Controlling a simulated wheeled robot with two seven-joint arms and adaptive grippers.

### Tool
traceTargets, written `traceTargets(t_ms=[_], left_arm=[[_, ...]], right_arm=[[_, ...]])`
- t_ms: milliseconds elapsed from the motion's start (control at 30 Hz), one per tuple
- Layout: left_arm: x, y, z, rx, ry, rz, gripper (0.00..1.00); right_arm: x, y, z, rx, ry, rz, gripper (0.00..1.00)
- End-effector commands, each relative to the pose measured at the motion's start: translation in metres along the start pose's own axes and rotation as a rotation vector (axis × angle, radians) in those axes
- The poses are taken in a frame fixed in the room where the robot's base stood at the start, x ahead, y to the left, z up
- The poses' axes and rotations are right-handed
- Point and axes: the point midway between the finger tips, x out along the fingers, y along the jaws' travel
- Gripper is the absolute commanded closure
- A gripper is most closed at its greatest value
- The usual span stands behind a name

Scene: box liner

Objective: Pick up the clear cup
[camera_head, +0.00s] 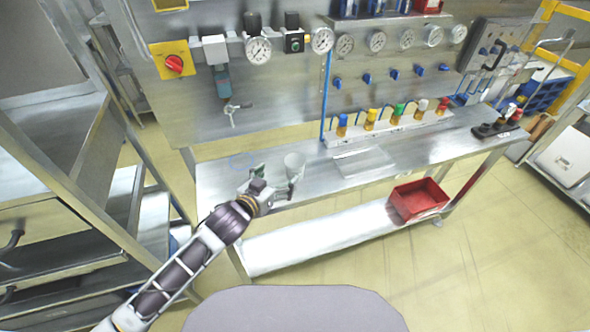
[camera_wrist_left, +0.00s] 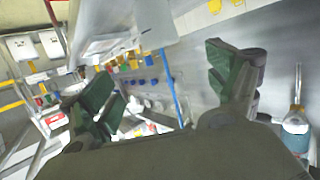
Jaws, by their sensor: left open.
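The clear cup (camera_head: 294,162) stands upright near the left end of the steel bench. My left gripper (camera_head: 275,179) is at the near side of the cup, its fingers apart and pointing toward it. One finger overlaps the lower part of the cup in the head view, and I cannot tell whether they touch. In the left wrist view my open left gripper (camera_wrist_left: 163,75) shows two green-padded fingers with nothing clearly held between them. A pale translucent shape (camera_wrist_left: 155,18) at the top there may be the cup. My right gripper is not in view.
The steel bench (camera_head: 225,180) has a clear flat tray (camera_head: 362,162) right of the cup and a white rack (camera_head: 400,128) with several coloured-capped bottles behind. A red bin (camera_head: 418,198) sits on the lower shelf. A gauge panel (camera_head: 280,90) rises behind.

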Motion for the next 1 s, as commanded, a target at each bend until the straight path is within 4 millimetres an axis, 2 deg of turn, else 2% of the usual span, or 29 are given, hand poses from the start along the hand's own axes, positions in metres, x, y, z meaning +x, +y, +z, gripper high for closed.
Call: traceTargets(t_ms=[700, 1000], left_arm=[[0.065, 0.0, -0.001, 0.0, 0.0, -0.001, 0.11], [0.08, 0.0, 0.0, 0.0, 0.0, 0.0, 0.11]], right_arm=[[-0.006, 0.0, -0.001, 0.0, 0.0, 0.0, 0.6], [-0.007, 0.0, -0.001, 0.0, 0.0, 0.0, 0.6]])
